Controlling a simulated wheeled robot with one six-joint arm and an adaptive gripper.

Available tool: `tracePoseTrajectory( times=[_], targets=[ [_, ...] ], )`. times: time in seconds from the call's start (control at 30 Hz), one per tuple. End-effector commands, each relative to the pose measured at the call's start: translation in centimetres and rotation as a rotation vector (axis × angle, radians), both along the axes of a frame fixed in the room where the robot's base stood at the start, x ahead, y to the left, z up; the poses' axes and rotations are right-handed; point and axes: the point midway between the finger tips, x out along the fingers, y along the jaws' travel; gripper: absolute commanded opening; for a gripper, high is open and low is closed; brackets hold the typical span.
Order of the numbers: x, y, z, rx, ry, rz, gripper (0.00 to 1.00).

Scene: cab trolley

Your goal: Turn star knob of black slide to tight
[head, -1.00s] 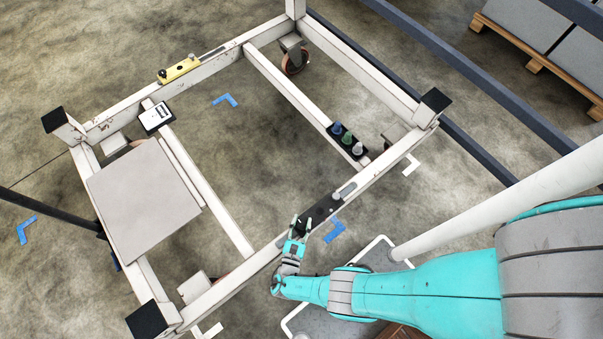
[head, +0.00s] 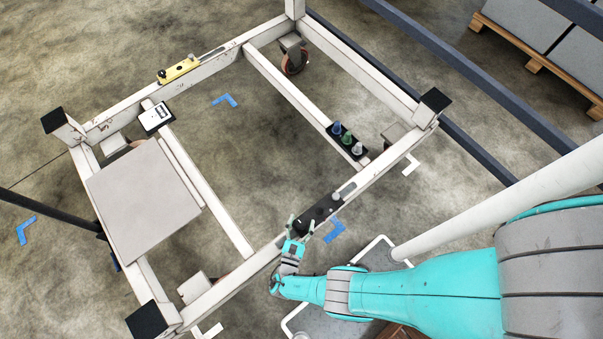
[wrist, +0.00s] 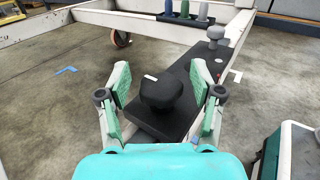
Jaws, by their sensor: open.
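The black slide (head: 325,207) lies on the near beam of the white trolley frame (head: 225,290). In the wrist view the black slide (wrist: 200,82) runs away from me along the beam. Its black star knob (wrist: 161,91) stands at the near end, with a white mark on top. My gripper (wrist: 160,88) is open, with one green-padded finger on each side of the knob and gaps between. A grey knob (wrist: 216,34) stands farther along the slide. In the head view my gripper (head: 298,229) is at the slide's near end, and the star knob is hard to make out.
A yellow slide (head: 180,70) sits on the far beam. A black holder with blue, green and grey pegs (head: 347,139) is on the cross beam. A grey panel (head: 143,200) lies at the left. A white post (head: 490,205) stands at the right.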

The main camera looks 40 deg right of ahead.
Motion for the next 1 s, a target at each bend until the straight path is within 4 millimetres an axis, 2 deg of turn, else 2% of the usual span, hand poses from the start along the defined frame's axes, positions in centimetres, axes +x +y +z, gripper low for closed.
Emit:
tracePoseTrajectory(
  times=[0.47, 1.0],
  targets=[
    [0.0, 0.0, 1.8, 0.002, -0.001, 0.001, 0.66],
    [-0.1, -0.1, 6.9, 0.002, -0.002, 0.000, 0.66]
  ],
)
